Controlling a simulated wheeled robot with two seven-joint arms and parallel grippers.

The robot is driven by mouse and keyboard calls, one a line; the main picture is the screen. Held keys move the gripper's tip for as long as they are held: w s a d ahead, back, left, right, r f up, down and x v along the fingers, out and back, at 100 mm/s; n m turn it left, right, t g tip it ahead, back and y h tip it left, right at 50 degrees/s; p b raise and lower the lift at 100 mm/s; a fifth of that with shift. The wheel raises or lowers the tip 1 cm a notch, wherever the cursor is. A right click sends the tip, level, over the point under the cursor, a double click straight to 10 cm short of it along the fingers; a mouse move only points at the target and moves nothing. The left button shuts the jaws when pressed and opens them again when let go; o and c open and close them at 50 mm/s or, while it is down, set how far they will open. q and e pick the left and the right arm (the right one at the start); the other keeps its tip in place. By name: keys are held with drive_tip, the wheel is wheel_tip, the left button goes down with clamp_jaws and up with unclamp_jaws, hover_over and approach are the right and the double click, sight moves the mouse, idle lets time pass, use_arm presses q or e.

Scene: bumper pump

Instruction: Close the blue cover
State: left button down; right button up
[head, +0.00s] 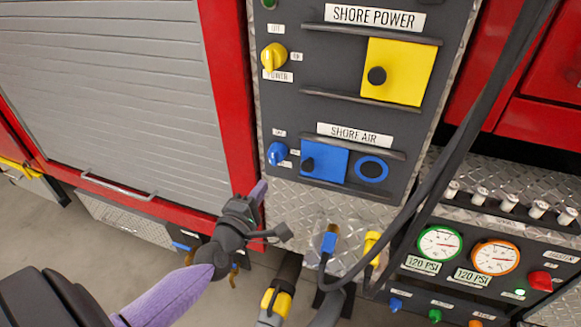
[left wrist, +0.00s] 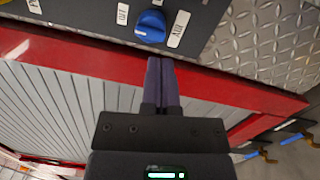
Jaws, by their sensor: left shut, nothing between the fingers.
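The blue cover (head: 322,163) is a square sliding plate with a black knob (head: 308,164), set between two dark rails under the SHORE AIR label. A round blue-ringed port (head: 372,169) shows uncovered to its right. My left gripper (head: 260,191) is below and left of the cover, apart from it, near the red frame. In the left wrist view its fingers (left wrist: 161,82) are together and empty, pointing toward the blue rotary switch (left wrist: 151,26). The cover is not in the left wrist view. My right gripper is not in view.
The yellow cover (head: 405,72) sits above, under SHORE POWER. The blue switch (head: 277,153) is left of the blue cover. Black hoses cross the right side, with blue and yellow connectors (head: 329,242) below the panel. Gauges (head: 440,244) are at lower right.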

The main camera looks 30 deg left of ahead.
sight(302, 159)
use_arm(q)
drive_tip(key=w+d, duration=0.2)
drive_tip(key=w, duration=0.5)
drive_tip(key=shift+w+d+r+p, duration=0.25)
drive_tip(key=shift+d+r+p, duration=0.1)
drive_tip(key=shift+d, duration=0.3)
drive_tip(key=w+d+p, duration=0.1)
drive_tip(key=w+d, duration=0.1)
drive_tip(key=d, duration=0.8)
drive_tip(key=shift+w+d, duration=0.15)
drive_tip(key=shift+w, duration=0.15)
